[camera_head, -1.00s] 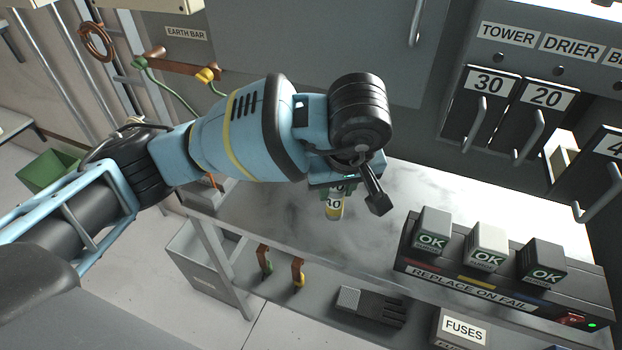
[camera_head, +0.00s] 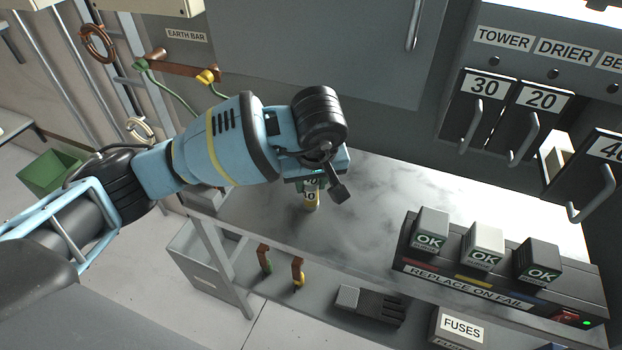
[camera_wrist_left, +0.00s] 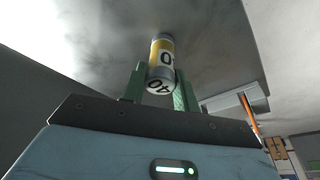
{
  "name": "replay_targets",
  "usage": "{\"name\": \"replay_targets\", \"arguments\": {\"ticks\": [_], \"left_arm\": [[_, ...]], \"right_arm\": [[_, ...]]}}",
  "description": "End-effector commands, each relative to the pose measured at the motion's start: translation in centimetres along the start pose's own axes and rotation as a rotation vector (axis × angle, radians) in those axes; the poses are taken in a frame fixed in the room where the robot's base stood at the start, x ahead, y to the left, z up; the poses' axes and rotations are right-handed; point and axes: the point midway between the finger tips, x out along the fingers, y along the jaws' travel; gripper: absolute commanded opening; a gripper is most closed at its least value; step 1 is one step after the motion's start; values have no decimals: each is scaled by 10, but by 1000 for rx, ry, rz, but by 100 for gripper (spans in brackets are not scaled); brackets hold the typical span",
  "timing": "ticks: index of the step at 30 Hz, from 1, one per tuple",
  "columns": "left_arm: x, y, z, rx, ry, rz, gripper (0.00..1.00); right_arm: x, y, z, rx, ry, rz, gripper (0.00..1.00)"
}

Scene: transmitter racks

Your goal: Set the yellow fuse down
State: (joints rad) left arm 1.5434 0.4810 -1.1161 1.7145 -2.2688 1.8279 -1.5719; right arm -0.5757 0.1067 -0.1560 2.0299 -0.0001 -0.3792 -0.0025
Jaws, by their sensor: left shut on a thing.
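The yellow fuse (camera_head: 311,199) is a short cylinder with a yellow band and a white number label. My left gripper (camera_head: 306,188) points down over the grey worktop (camera_head: 365,220) and is shut on the fuse. My right gripper is not in view.
A "REPLACE ON FAIL" unit (camera_head: 468,289) with three OK-marked blocks stands at the right of the worktop. Switch handles (camera_head: 470,125) jut out above it. A "FUSES" box (camera_head: 461,328) sits below. The worktop around the fuse is clear.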

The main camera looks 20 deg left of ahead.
Motion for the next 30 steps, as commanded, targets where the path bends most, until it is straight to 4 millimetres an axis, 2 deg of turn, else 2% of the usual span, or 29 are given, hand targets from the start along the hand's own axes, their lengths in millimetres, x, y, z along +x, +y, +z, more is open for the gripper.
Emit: {"name": "replay_targets", "arguments": {"ticks": [11, 12, 16, 25, 30], "left_arm": [[4, 0, 1, -1, 1, 1, 5], [3, 0, 1, -1, 1, 1, 35], [3, 0, 1, -1, 1, 1, 52], [1, 0, 0, -1, 1, 1, 52], [-14, 1, -1, -1, 3, 3, 52]], "right_arm": [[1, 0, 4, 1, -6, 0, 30], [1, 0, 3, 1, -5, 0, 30], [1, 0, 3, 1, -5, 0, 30], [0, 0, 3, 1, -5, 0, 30], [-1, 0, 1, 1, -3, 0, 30]]}}
